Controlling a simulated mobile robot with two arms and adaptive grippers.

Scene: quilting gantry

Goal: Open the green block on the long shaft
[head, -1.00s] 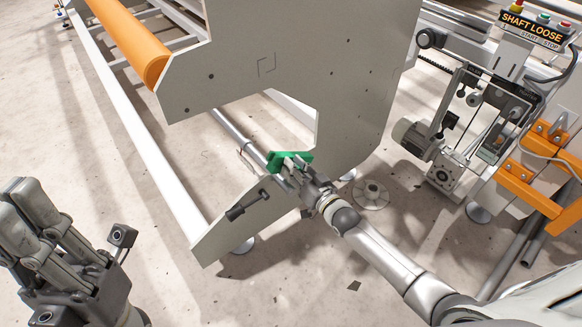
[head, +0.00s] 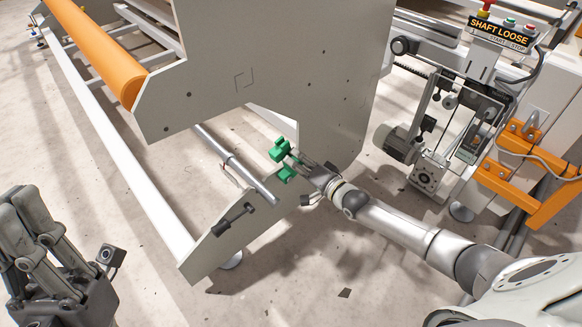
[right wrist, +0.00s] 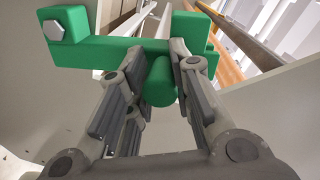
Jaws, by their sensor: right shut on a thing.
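The green block (head: 280,150) sits at the notch of the grey end plate, swung up to the right and apart from the shaft. The long shaft (head: 235,167) lies bare along its visible length, its end over the plate's lower arm. My right gripper (head: 298,164) is shut on the block's green round handle (right wrist: 158,82), with a finger on each side in the right wrist view. A bolt head (right wrist: 57,30) shows on the block's left end there. My left gripper (head: 28,222) is at the lower left, away from the block; its jaw opening is unclear.
The grey end plate (head: 270,75) rises behind the block. A black clamp lever (head: 232,219) is on its lower arm. An orange roller (head: 95,50) and white rail (head: 115,150) run at left. A motor unit (head: 425,165) and a "SHAFT LOOSE" sign (head: 500,33) are at right.

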